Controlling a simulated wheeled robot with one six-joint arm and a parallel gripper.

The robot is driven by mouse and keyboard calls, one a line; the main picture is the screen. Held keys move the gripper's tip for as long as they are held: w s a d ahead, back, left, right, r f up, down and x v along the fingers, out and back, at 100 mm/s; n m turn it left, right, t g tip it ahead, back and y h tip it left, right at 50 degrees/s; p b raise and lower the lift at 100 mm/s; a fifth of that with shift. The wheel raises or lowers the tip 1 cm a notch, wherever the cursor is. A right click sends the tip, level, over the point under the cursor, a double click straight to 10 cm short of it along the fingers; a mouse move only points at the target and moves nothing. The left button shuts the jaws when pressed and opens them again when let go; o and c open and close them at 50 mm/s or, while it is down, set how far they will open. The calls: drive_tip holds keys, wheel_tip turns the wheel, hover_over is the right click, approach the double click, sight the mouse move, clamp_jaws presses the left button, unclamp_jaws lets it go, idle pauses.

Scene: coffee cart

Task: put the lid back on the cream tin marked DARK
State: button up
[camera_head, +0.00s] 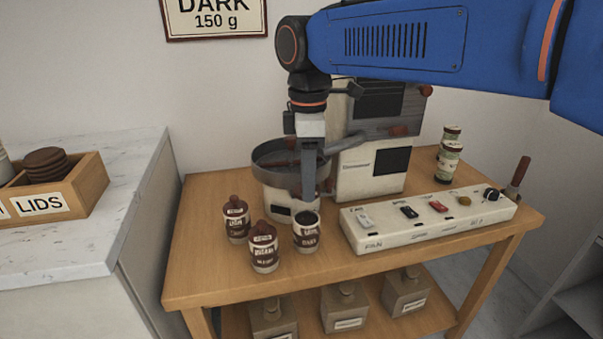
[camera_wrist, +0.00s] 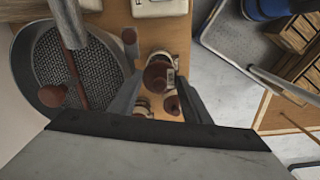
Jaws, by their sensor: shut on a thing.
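My gripper (camera_head: 309,196) points down above the front of the round roaster tray, over the open tin. It is shut on a brown lid (camera_wrist: 158,75), seen between its fingers in the wrist view; the front finger mostly hides the lid in the head view. The open tin (camera_head: 306,236) stands upright on the wooden cart, its dark inside showing. Its label is too small to read surely. Two similar tins with brown knobbed lids stand to its left, one in front (camera_head: 264,249) and one farther back (camera_head: 236,222).
The roaster's tray (camera_head: 262,170) is close behind the tins. A white switch panel (camera_head: 385,235) lies to their right. Striped tins (camera_head: 448,165) stand at the back right. A LIDS box (camera_head: 85,188) is on the left counter. The cart's front left is clear.

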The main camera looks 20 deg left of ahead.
wheel_tip(320, 180, down, 6)
drive_tip(key=shift+f, duration=0.15)
idle(0.6)
drive_tip(key=shift+f, duration=0.15)
idle(2.0)
drive_tip(key=o, duration=1.1)
drive_tip(key=shift+w+r, duration=0.1)
drive_tip(key=shift+r, duration=1.4)
drive_tip(key=shift+o, duration=1)
drive_tip(key=shift+r, duration=2.15)
